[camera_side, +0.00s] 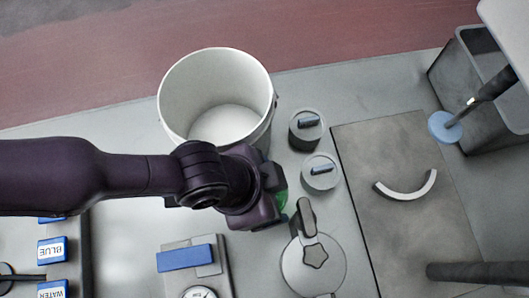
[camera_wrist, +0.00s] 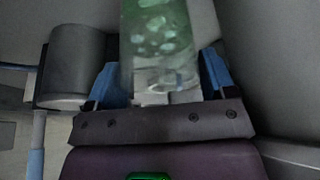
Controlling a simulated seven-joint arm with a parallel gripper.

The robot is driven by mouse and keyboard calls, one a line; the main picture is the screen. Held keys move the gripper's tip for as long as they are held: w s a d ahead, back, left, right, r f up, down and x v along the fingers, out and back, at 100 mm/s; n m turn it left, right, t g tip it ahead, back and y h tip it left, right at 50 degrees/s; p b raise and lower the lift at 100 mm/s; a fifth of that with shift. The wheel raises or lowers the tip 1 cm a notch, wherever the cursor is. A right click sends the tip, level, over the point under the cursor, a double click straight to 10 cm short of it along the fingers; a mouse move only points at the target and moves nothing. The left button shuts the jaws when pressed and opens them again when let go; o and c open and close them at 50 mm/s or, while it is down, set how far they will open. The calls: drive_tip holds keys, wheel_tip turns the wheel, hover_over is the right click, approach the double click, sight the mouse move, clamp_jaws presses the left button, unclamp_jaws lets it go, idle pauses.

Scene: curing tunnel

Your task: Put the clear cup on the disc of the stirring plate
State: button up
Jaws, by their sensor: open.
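My gripper (camera_side: 268,198) hangs over the middle of the bench in the side view, and its jaws are largely hidden from above. In the wrist view the two blue fingers of my gripper (camera_wrist: 160,78) are apart, with a see-through, green-tinted vessel (camera_wrist: 160,40) between them. It looks like the clear cup, with paler spots and a clear lower end. Whether the fingers touch it I cannot tell. Only a green sliver of it (camera_side: 282,199) shows in the side view. I cannot tell for certain which thing is the stirring plate; its disc is not clearly identifiable.
A white bucket (camera_side: 178,98) stands behind my gripper. Two grey knobbed cylinders (camera_side: 318,183) (camera_side: 304,141) and a round lidded pot (camera_side: 300,268) stand close right. A dark slab (camera_side: 375,150) bears a curved handle (camera_side: 406,190). A grey bin (camera_side: 450,75) is at the back right.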

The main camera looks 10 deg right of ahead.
drive_tip(key=c, duration=0.7)
drive_tip(key=shift+r, duration=0.25)
drive_tip(key=shift+s+a+r, duration=0.9)
drive_tip(key=shift+a+r, duration=1.2)
drive_tip(key=shift+s+a+r, duration=0.9)
drive_tip(key=shift+a+r, duration=1.25)
drive_tip(key=shift+s+a+r, duration=0.9)
drive_tip(key=shift+a+r, duration=1.2)
